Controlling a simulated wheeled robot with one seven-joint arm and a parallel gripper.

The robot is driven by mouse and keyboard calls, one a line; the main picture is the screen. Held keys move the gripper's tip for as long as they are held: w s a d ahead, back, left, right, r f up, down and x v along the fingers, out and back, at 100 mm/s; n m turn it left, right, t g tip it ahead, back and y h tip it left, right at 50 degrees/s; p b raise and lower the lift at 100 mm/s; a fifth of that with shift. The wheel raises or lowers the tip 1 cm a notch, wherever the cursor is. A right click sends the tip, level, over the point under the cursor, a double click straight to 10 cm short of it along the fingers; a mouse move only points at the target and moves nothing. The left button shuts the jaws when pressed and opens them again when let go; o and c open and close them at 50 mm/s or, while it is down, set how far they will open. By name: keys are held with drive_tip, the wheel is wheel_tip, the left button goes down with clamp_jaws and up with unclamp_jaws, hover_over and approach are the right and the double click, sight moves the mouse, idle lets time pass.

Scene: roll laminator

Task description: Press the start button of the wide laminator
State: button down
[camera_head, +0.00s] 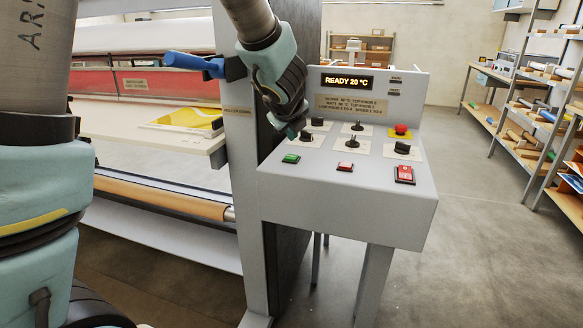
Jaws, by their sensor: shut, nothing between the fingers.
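The wide laminator (150,38) fills the left of the head view. Its control panel (345,208) stands at the right end, with a lit display (347,82) reading "READY 20 °C". A green button (291,158), which looks like the start button, sits at the panel's front left. A red button (344,167) is to its right, and a red rocker switch (404,174) farther right. My gripper (292,131) points down over the panel's left side, shut and empty. In the picture its tips are just above and behind the green button; contact is not visible.
Several black knobs (352,142) and a red mushroom button (401,130) stand up from the panel. A blue-handled lever (194,64) sticks out left of my forearm. A feed table (150,140) bears a yellow sheet. Shelves (545,120) line the right; the floor between is clear.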

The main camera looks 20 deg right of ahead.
sight(292, 158)
drive_tip(key=shift+f+b, duration=1)
drive_tip(key=shift+f, duration=0.4)
drive_tip(key=shift+f, duration=0.1)
idle(0.8)
drive_tip(key=shift+f+b, duration=0.3)
drive_tip(key=shift+b, duration=0.2)
drive_tip(key=shift+f+b, duration=0.45)
drive_tip(key=shift+b, duration=0.05)
idle(0.6)
drive_tip(key=shift+r, duration=0.1)
drive_tip(key=shift+r+p, duration=0.75)
drive_tip(key=shift+r, duration=0.05)
wheel_tip(292, 158, up, 5)
drive_tip(key=p, duration=0.4)
drive_tip(key=shift+p, duration=0.35)
